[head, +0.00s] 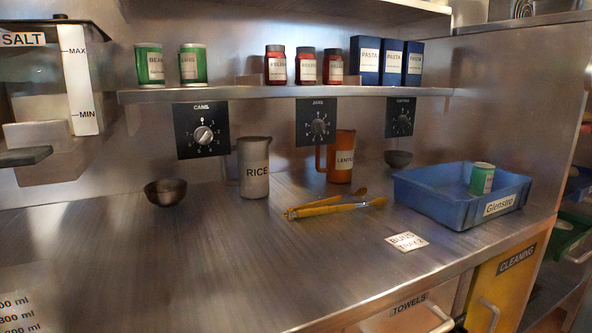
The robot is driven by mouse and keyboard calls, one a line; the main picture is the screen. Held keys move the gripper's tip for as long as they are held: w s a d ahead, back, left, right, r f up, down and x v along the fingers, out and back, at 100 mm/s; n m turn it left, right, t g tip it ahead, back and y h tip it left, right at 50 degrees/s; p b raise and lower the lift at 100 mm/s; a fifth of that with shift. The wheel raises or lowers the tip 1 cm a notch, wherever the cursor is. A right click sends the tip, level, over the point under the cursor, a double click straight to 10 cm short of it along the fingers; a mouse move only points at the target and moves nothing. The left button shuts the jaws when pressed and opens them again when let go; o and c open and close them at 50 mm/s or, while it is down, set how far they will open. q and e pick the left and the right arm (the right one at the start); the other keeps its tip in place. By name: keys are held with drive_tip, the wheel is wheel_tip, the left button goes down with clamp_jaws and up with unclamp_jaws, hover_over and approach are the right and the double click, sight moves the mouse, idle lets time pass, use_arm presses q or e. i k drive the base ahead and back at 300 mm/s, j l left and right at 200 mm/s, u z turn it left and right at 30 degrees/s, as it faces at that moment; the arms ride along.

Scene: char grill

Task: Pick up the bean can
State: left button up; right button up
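Two green cans with white labels stand upright side by side at the left end of the wall shelf in the head view. The left can (149,65) has a label that seems to start with "BEA". The label of the right can (192,64) is only partly legible. A third green can (481,179) stands in the blue tray at the right; its label is too small to read. Neither of my grippers is in view.
The shelf (240,94) also holds red jars (307,68) and blue pasta boxes (391,60). On the counter are a rice jug (253,167), an orange lentil jug (341,157), yellow tongs (330,208) and the blue tray (440,205).

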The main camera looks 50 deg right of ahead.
sight(482, 175)
drive_tip(key=z, duration=2.75)
drive_tip(key=i+l, duration=0.1)
drive_tip(key=l, duration=0.2)
drive_tip(key=i+l, duration=0.1)
drive_tip(key=l, duration=0.25)
drive_tip(key=i+l, duration=0.15)
drive_tip(key=l, duration=0.15)
